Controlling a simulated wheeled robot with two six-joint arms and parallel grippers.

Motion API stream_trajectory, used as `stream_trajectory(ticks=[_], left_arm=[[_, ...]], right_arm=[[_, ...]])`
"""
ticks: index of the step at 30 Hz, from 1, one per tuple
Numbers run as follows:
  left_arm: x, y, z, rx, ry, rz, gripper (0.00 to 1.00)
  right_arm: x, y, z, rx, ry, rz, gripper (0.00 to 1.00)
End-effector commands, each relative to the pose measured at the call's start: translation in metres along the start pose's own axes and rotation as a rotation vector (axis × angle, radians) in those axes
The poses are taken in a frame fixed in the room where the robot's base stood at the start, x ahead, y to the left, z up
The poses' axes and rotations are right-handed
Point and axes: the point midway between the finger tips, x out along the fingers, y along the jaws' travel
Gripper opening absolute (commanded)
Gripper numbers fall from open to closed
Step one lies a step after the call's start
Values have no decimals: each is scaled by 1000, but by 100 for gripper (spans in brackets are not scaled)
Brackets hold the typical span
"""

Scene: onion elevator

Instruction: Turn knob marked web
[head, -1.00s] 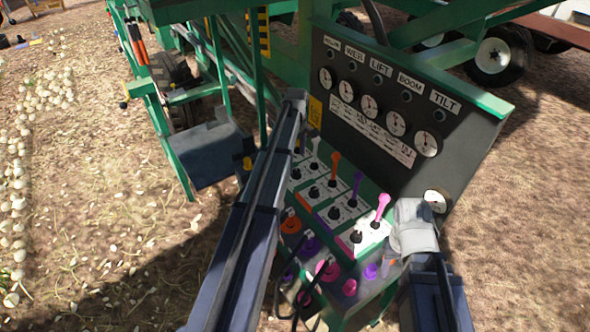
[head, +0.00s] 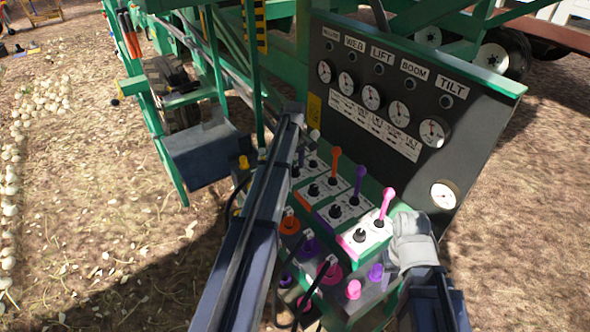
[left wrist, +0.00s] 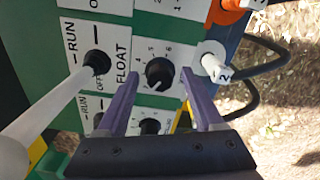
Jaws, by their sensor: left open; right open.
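The label WEB (head: 355,44) stands at the top of the dark upright panel, with a small dark round fitting (head: 354,60) and a gauge below it. My left gripper (left wrist: 160,77) is open in the left wrist view, one purple finger on each side of a black dial knob (left wrist: 159,72) with numbers around it. I cannot tell whether the fingers touch it, and no WEB mark is readable there. In the head view my left arm hides its fingers and that knob. My right gripper (head: 412,243) is at the console's right edge, its fingers not clearly visible.
On the sloped console stand an orange lever (head: 335,160), a purple lever (head: 358,182) and a pink lever (head: 387,204). Cables hang along the console's front.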

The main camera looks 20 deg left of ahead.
Motion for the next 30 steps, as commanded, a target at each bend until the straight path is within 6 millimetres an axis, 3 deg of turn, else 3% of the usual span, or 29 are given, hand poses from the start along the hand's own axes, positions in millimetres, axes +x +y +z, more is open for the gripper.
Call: stream_trajectory(ticks=[3, 21, 30], left_arm=[[-1, 0, 0, 0, 0, 0, 66], [-1, 0, 0, 0, 0, 0, 0], [0, 0, 0, 8, 0, 0, 0]], right_arm=[[-1, 0, 0, 0, 0, 0, 50], [-1, 0, 0, 0, 0, 0, 50], [0, 0, 0, 0, 0, 0, 50]])
